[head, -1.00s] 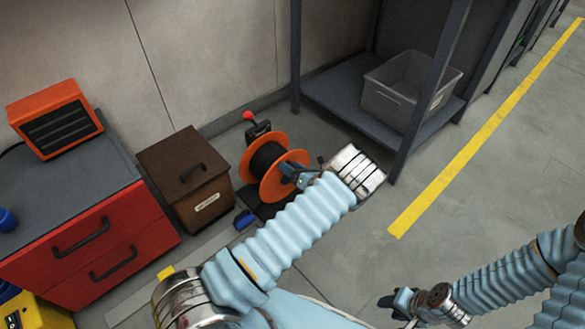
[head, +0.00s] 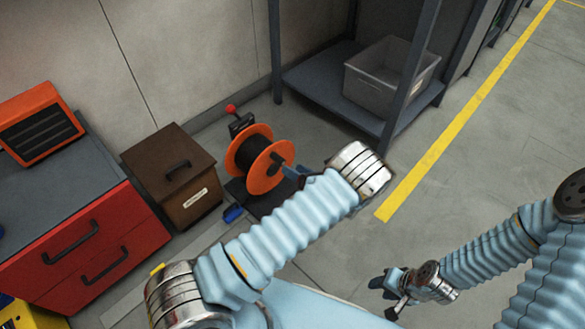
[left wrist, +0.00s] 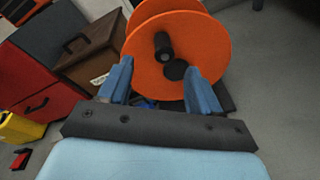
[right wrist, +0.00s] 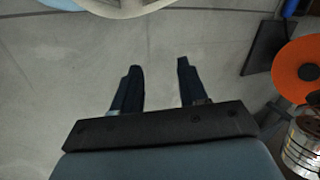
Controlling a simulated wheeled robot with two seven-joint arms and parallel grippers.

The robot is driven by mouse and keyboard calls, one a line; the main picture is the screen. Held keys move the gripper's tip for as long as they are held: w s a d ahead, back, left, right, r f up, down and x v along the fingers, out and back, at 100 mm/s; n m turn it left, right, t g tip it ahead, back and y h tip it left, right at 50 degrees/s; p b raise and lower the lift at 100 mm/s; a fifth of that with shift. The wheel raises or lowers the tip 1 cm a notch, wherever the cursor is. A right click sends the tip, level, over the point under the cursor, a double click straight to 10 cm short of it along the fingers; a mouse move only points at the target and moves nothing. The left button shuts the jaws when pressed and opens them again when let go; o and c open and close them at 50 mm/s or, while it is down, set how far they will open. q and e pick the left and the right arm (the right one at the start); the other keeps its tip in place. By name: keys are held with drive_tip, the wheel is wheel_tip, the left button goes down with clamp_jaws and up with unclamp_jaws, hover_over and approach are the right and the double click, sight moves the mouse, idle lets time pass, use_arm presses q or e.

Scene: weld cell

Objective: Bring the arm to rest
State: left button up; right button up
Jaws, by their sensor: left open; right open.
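My left gripper (head: 285,172) is open and empty beside the right side of the orange cable reel (head: 266,170). In the left wrist view its two blue fingers (left wrist: 158,78) stand apart, with the reel's orange disc (left wrist: 200,40) and black hub beyond them. I cannot tell whether the fingers touch the reel. My right gripper (head: 378,284) is low over the floor at the bottom right. In the right wrist view its dark fingers (right wrist: 158,72) are apart with only grey floor between them.
A brown box (head: 172,172) and a red drawer cabinet (head: 95,250) stand left of the reel. A grey shelf rack (head: 325,92) with a grey bin (head: 375,85) stands behind. A yellow floor line (head: 455,125) runs at right. The floor around the right gripper is clear.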

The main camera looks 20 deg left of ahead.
idle(0.3)
use_arm(q)
drive_tip(key=s+a+f+n+g+h+p, duration=0.1)
drive_tip(key=s+f+n+g+h, duration=0.35)
drive_tip(key=s, duration=0.35)
drive_tip(key=s+f+n+g+h+p, duration=0.1)
drive_tip(key=s+f+n+g+h, duration=0.3)
drive_tip(key=s, duration=0.5)
drive_tip(key=s+d+n+g+h, duration=0.2)
drive_tip(key=s+d+n+h, duration=0.55)
drive_tip(key=s+n, duration=0.2)
drive_tip(key=w+d+r+n+t+h+p, duration=0.2)
drive_tip(key=r+n+t, duration=0.3)
drive_tip(key=n, duration=0.8)
drive_tip(key=shift+d+r+h, duration=0.4)
drive_tip(key=shift+d+r, duration=0.15)
drive_tip(key=shift+d, duration=0.25)
